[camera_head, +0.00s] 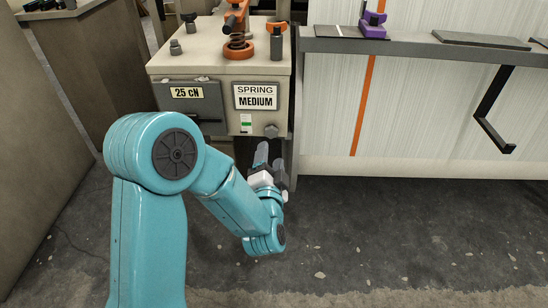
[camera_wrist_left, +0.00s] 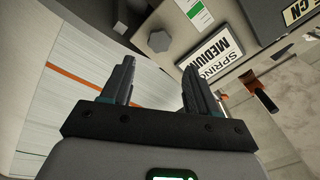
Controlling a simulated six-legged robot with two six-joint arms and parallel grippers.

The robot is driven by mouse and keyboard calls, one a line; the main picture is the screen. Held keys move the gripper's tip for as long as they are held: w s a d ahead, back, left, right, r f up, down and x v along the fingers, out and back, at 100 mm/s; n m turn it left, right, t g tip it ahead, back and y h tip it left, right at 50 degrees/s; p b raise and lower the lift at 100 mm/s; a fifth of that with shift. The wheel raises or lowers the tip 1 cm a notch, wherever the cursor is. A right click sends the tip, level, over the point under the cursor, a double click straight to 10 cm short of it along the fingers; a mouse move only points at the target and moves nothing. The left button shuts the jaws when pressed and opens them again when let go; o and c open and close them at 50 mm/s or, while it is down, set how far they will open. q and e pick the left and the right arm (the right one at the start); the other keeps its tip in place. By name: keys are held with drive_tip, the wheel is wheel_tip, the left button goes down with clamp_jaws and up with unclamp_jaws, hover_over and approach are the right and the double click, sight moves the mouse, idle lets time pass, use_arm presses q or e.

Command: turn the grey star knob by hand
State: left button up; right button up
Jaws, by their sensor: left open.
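The grey star knob (camera_head: 271,131) is a small faceted knob low on the right of the beige box's front, below the "SPRING MEDIUM" label. In the left wrist view the knob (camera_wrist_left: 159,41) appears just beyond and between my fingertips, with nothing around it. My left gripper (camera_head: 269,155) is just below the knob in the head view, apart from it. In the left wrist view the two fingers of my left gripper (camera_wrist_left: 159,66) are spread apart and empty. My right gripper is in neither view.
The beige box (camera_head: 215,68) carries an orange spring post (camera_head: 238,48), dark knobs and a "25 cN" drawer front (camera_head: 188,105). To the right are a white threaded sheet (camera_head: 430,110) and a black bracket (camera_head: 492,115). The floor (camera_head: 400,230) in front is clear.

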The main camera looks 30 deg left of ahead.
sight(271, 134)
use_arm(q)
drive_tip(key=p+x, duration=0.2)
drive_tip(key=x, duration=0.6)
drive_tip(key=shift+s+a+p, duration=0.1)
drive_tip(key=shift+a+p, duration=0.05)
drive_tip(key=shift+p, duration=0.2)
drive_tip(key=shift+f, duration=0.2)
drive_tip(key=shift+b, duration=0.3)
